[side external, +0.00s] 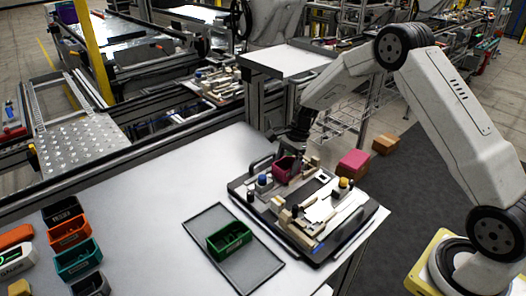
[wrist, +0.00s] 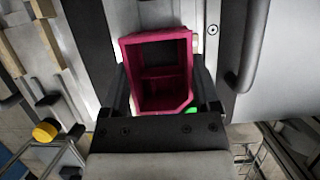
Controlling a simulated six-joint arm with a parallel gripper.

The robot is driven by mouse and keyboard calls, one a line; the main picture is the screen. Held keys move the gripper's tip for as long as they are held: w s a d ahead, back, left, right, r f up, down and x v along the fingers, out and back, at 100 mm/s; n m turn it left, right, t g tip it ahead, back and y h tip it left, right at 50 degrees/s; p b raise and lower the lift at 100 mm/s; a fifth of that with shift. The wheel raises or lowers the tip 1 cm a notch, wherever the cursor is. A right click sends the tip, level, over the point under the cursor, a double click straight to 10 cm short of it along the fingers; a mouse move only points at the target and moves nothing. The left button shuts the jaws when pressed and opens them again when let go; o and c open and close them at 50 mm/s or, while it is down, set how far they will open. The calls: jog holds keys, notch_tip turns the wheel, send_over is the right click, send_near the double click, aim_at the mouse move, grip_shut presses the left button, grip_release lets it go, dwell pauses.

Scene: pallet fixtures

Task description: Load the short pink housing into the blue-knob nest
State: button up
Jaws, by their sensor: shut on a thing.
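The short pink housing (side external: 286,168) is an open, box-like part with an inner divider. In the wrist view the pink housing (wrist: 160,72) sits between the two black fingers of my gripper (wrist: 161,95), which is shut on it. In the side view my gripper (side external: 298,138) comes down from above, over the back left of the pallet fixture (side external: 322,240). The blue knob (side external: 262,180) stands just left of and in front of the housing. I cannot tell whether the housing's underside touches the nest.
A yellow knob (side external: 343,183) marks another nest on the pallet's right. A green housing (side external: 229,240) lies in a dark tray (side external: 262,272) in front. Orange, teal and black bins (side external: 77,257) stand at the left. The white table (side external: 160,215) between is clear.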

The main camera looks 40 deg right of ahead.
jog(key=shift+f, duration=0.35)
jog(key=o, duration=1.1)
jog(key=shift+o, duration=0.2)
jog(key=shift+r, duration=0.15)
jog(key=shift+v, duration=3.8)
jog(key=shift+d, duration=0.1)
